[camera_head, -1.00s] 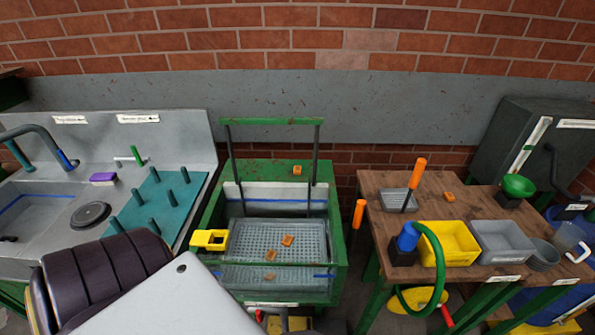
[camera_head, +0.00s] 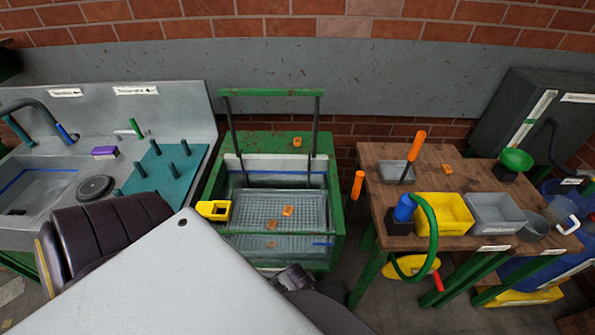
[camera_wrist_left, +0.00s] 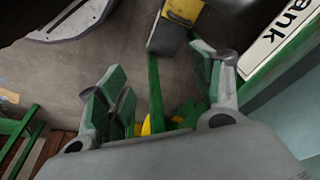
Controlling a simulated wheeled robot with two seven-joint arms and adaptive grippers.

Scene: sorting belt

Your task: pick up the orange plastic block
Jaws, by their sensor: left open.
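Several small orange blocks show in the head view. One orange block (camera_head: 297,142) lies on the green top at the back of the belt station. Others, such as this orange block (camera_head: 287,211), lie in the grey perforated tray (camera_head: 262,202). I cannot tell which one is plastic. My left gripper (camera_wrist_left: 160,98) is open and empty in the left wrist view, above the floor, with no orange block between its fingers. The head view does not show its fingers. My right gripper is not in view.
A yellow bin (camera_head: 445,214) and a grey bin (camera_head: 494,213) stand on the wooden table (camera_head: 380,154) at right. A yellow bracket (camera_head: 214,210) sits on the tray's left edge. A sink and teal peg board (camera_head: 160,175) are at left. A green frame spans the tray.

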